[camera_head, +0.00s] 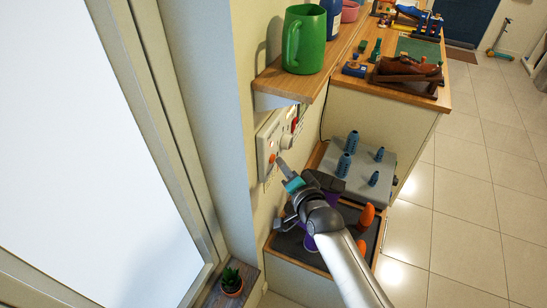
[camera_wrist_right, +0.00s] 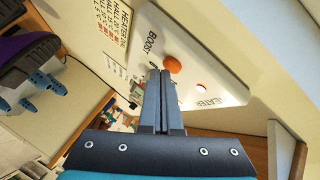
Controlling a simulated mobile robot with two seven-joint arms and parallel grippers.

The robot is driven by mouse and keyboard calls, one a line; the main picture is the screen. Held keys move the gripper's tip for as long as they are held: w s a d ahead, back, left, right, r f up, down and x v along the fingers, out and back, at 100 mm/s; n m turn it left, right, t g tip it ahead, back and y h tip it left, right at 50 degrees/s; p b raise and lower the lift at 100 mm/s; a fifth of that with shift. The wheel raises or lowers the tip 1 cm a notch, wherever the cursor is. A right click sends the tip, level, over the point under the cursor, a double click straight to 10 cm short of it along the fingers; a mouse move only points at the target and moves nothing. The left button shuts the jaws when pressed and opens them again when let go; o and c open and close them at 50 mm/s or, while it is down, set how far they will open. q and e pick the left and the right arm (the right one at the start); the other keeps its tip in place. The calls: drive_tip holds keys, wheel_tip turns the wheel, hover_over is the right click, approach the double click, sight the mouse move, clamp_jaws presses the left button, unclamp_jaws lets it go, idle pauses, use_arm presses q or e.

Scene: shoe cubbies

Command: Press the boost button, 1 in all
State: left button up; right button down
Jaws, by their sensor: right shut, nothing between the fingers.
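The boost button is a round orange-red button (camera_wrist_right: 172,64) beside the word BOOST on a white wall panel (camera_wrist_right: 215,72). In the head view the panel (camera_head: 264,142) is on the wall below the shelf, with the button (camera_head: 271,158) low on it. My right gripper (camera_head: 281,163) is shut and empty, pointing at the panel. In the right wrist view its closed fingertips (camera_wrist_right: 160,73) are just beside the button; I cannot tell whether they touch it. A small red light (camera_wrist_right: 201,87) shows near the word HEATER. My left gripper is not in view.
A wooden shelf (camera_head: 291,83) with a green mug (camera_head: 304,40) juts out above the panel. Below the arm are a grey box (camera_head: 361,180) with blue pegs and a low bench with orange and purple items. A potted plant (camera_head: 232,281) stands lower left.

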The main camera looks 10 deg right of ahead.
drive_tip(key=shift+s+d, duration=0.25)
drive_tip(key=shift+d, duration=0.1)
drive_tip(key=s+d, duration=0.1)
drive_tip(key=d, duration=0.1)
drive_tip(key=s+d+p, duration=0.1)
drive_tip(key=d, duration=0.1)
drive_tip(key=shift+s, duration=0.4)
idle(0.7)
drive_tip(key=s+d+f+n+g+h+b, duration=0.1)
drive_tip(key=s+f+n+g+b, duration=0.1)
drive_tip(key=s+f, duration=0.5)
drive_tip(key=s+f+n+g+b, duration=0.1)
drive_tip(key=s+f+g, duration=0.15)
drive_tip(key=f, duration=0.95)
drive_tip(key=s+d+f+n+g+h+b, duration=0.1)
drive_tip(key=s+f+n+g+b, duration=0.1)
drive_tip(key=s+f, duration=0.55)
drive_tip(key=s+f+n+g+b, duration=0.2)
drive_tip(key=s+f+n+g, duration=0.1)
drive_tip(key=s+f, duration=0.7)
drive_tip(key=s+d+f+n+g+h+b, duration=0.1)
drive_tip(key=s+f+n+g, duration=0.3)
drive_tip(key=s+f, duration=0.6)
drive_tip(key=s+b, duration=0.1)
drive_tip(key=s, duration=0.7)
drive_tip(key=shift+d+b, duration=0.2)
drive_tip(key=shift+b, duration=0.1)
